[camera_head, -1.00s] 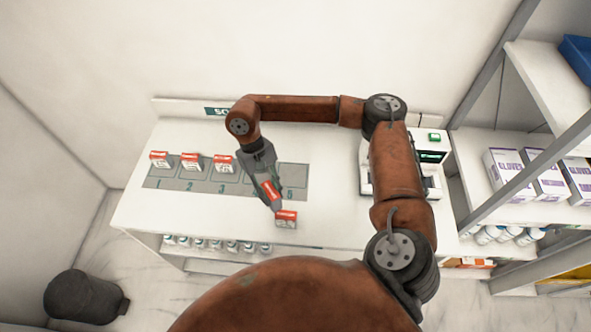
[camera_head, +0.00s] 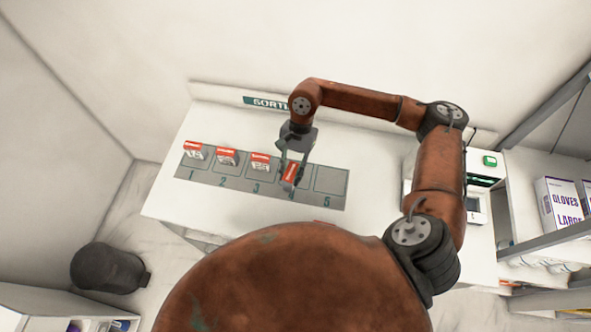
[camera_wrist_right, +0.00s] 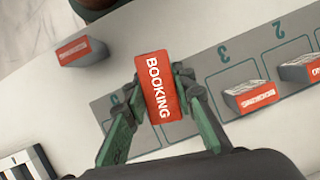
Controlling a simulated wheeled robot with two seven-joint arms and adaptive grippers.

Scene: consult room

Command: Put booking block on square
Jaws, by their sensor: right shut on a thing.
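My right gripper (camera_head: 290,178) is shut on the booking block (camera_wrist_right: 158,85), a red-topped box with "BOOKING" in white. In the head view the booking block (camera_head: 290,174) is over square 4 of the grey numbered strip (camera_head: 208,176), between the fingers. I cannot tell whether it touches the strip. Blocks stand on square 1 (camera_head: 194,150), square 2 (camera_head: 227,156) and square 3 (camera_head: 261,161). Square 5 (camera_head: 331,180) is bare. My left gripper is not in view.
Another red-topped block (camera_wrist_right: 82,51) lies on the bare white table, off the strip; my body mostly hides it in the head view. A white device (camera_head: 475,205) stands at the table's right, near shelves with glove boxes (camera_head: 560,203). A dark bin (camera_head: 108,268) is on the floor left.

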